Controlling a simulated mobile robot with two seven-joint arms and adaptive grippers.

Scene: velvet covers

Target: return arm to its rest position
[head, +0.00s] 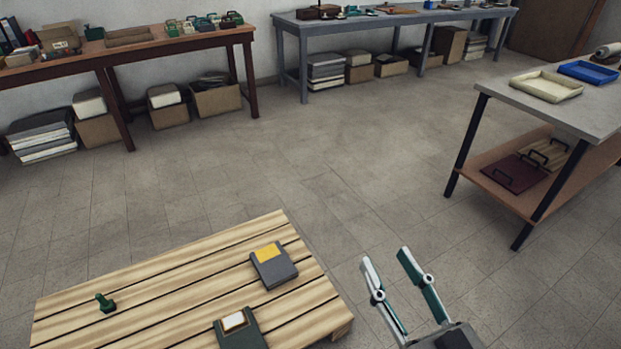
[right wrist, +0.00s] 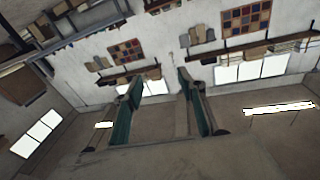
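My right gripper (head: 388,265) is at the lower right of centre in the head view, raised in front of the floor and to the right of the wooden pallet. Its two fingers stand apart with nothing between them. In the right wrist view the same gripper (right wrist: 158,95) shows its two green-padded fingers apart and empty, against a tilted view of the room's walls and windows. My left gripper does not show in either view.
A slatted pallet (head: 165,278) at the lower left bears a grey box with a yellow label (head: 275,268), a dark green box (head: 238,335) and a small green object (head: 105,303). A table with trays (head: 560,110) stands right. The middle floor (head: 330,170) is clear.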

